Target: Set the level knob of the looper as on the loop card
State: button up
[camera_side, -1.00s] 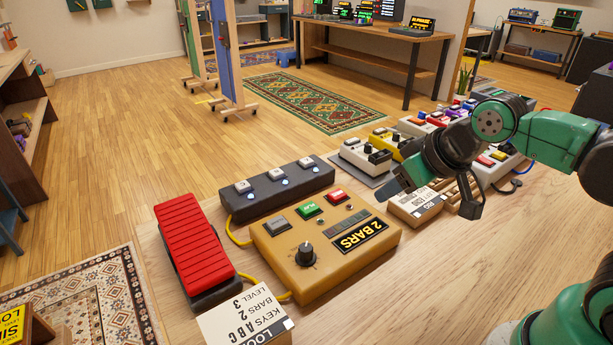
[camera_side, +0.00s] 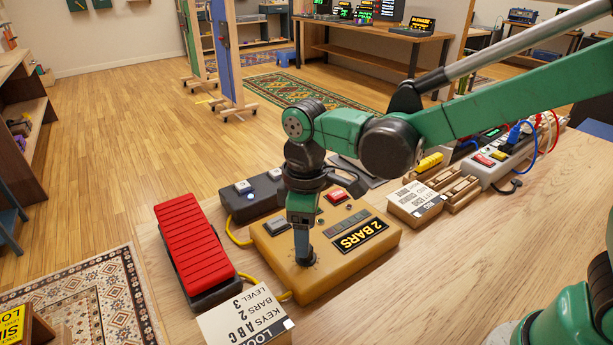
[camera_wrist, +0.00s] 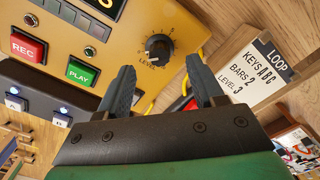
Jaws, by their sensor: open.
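The looper (camera_side: 390,247) is an ochre box with a display reading 2 BARS; its face (camera_wrist: 198,22) also fills the top of the wrist view. Its black level knob (camera_wrist: 158,47) has a dial of ticks around it, but the numbers are too small to read surely. My gripper (camera_side: 305,260) points down at the knob's place and hides the knob in the side view. In the wrist view my gripper (camera_wrist: 163,72) is open, with the knob beyond and between its fingertips. The loop card (camera_side: 245,320) reads KEYS ABC, BARS 2, LEVEL 3; it also shows in the wrist view (camera_wrist: 258,66).
A red pedal (camera_side: 192,240) stands left of the looper, and a dark footswitch bar (camera_side: 240,203) lies behind it. Green PLAY (camera_wrist: 83,72) and red REC (camera_wrist: 28,46) buttons are on the looper's face. Another card (camera_side: 415,203) stands to the right. Bare table lies in front.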

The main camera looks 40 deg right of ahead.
jog(key=shift+f, duration=1.6)
jog(key=shift+c, duration=0.2)
grip_shut()
